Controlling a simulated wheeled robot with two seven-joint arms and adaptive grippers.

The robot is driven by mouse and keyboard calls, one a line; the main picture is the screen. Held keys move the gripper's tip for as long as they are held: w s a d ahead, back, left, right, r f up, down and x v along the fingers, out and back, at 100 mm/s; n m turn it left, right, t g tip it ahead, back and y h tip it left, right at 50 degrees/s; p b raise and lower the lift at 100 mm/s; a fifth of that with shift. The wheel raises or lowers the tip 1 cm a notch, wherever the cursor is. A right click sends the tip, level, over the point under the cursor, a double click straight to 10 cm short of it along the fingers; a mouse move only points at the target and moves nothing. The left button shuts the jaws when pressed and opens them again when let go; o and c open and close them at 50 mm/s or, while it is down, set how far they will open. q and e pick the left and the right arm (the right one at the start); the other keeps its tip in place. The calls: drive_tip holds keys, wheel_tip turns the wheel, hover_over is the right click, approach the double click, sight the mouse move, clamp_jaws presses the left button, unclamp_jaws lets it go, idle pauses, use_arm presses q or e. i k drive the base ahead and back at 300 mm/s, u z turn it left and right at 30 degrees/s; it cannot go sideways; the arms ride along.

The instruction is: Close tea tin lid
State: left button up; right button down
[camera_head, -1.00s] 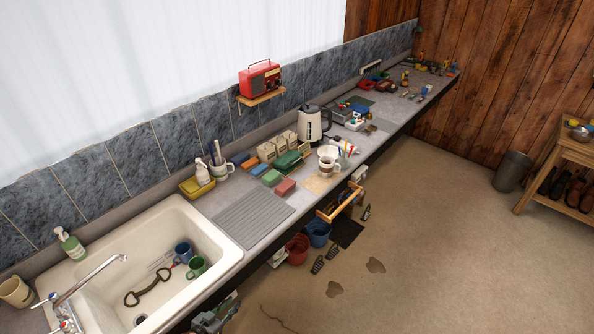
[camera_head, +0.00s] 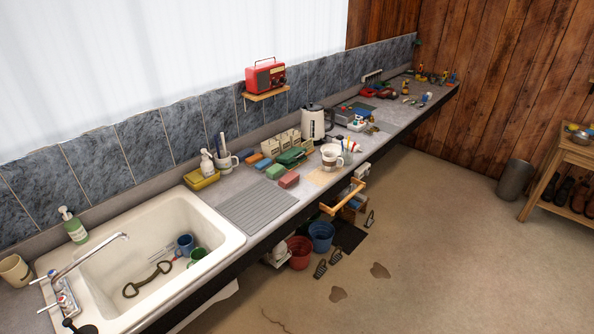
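A dark green box-like tin (camera_head: 291,156) stands on the counter, beside the cream boxes, and is probably the tea tin. At this distance I cannot tell how its lid sits. Neither of my grippers can be made out in the head view, and nothing is seen touching the tin.
Cream boxes (camera_head: 281,146), a kettle (camera_head: 312,124), a coffee dripper (camera_head: 331,156) and a red sponge-like block (camera_head: 289,180) crowd around the tin. A grey drying mat (camera_head: 257,207) lies clear near the sink (camera_head: 218,222). A wooden rail (camera_head: 342,198) juts out at the counter's front, above buckets (camera_head: 321,235).

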sight(288, 157)
drive_tip(key=z, duration=1)
drive_tip(key=i, duration=1.65)
drive_tip(key=u, duration=0.65)
